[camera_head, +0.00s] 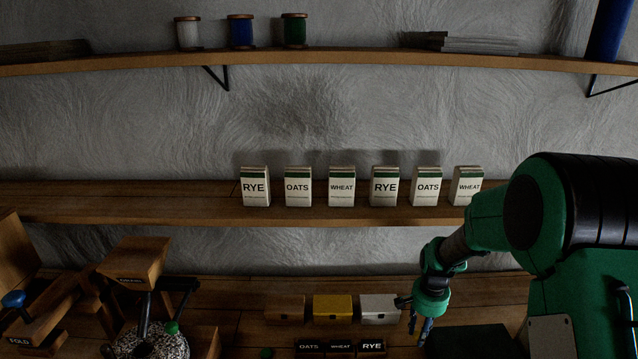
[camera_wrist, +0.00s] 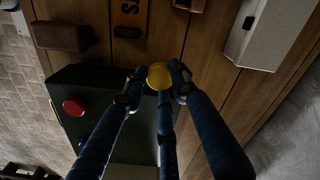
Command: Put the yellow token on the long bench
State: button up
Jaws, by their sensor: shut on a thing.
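The yellow token (camera_wrist: 159,76) is a small round disc, held between the dark fingertips of my gripper (camera_wrist: 157,84) in the wrist view. The long wooden bench (camera_head: 233,291) runs along the foot of the wall. Its planks (camera_wrist: 212,60) also show behind the token in the wrist view. The token appears above the edge of a dark green surface, apart from the bench as far as I can tell.
A dark green block or tray (camera_head: 468,342) stands right of my gripper; a red token (camera_wrist: 74,107) lies on it. A labelled rack (camera_head: 340,347) is in front. A wooden press (camera_head: 135,264) stands left.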

jog(key=w+a+f+n+b, duration=0.2)
jog(key=w+a+n, duration=0.5)
jog(key=w+a, duration=0.1)
jog(key=shift+w+a+f+n, duration=0.2)
jog(key=shift+a+n, duration=0.2)
jog(key=shift+a, duration=0.35)
jog(key=s+a+n, duration=0.1)
jog(key=a, duration=1.5)
jog(key=s+a+r+n+b, duration=0.1)
jog(key=s+a+n, duration=0.1)
jog(key=a, duration=1.4)
jog(key=shift+s+r+b, duration=0.3)
jog(key=shift+f+b, duration=0.45)
jog(key=shift+f, duration=2.05)
